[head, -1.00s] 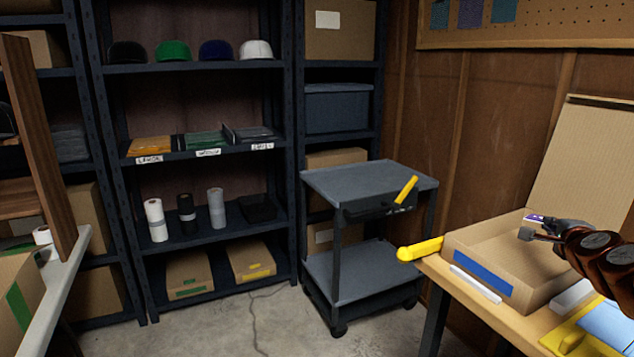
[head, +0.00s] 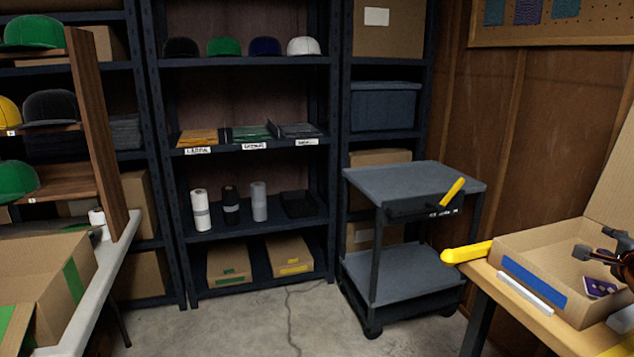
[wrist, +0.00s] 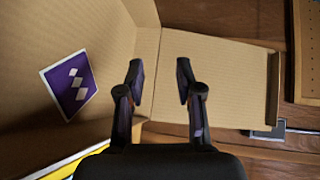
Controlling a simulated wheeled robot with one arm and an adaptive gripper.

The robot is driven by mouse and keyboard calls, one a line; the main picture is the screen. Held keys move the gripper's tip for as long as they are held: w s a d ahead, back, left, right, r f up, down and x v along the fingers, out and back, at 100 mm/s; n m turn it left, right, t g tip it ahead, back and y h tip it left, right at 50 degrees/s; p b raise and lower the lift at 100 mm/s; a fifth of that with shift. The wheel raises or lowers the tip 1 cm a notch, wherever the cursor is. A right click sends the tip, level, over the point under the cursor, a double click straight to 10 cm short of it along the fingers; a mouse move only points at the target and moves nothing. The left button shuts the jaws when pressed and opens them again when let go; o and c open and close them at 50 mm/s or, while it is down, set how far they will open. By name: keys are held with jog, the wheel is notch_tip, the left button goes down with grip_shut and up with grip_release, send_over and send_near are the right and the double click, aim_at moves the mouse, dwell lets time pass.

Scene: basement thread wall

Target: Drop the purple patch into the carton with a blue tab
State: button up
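The purple patch (head: 599,287), with white diamonds and a pale border, lies inside the open carton with a blue tab (head: 535,282) on the wooden table at the right. In the wrist view the patch (wrist: 71,83) lies on the cardboard left of my gripper (wrist: 160,80), apart from its fingers. The fingers are spread with nothing between them. In the head view my gripper (head: 594,256) is above the carton, partly cut off by the right edge. The blue tab is on the carton's front wall.
A yellow-handled item (head: 467,252) lies at the table's left edge. A grey cart (head: 415,178) stands beside the table. Another carton, with green tabs (head: 74,280), is on the white table at left. Concrete floor lies open between the tables.

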jog(key=v, duration=0.7)
jog(key=shift+s, duration=0.15)
jog(key=shift+a+r, duration=0.1)
jog(key=shift+r, duration=0.05)
dwell(0.3)
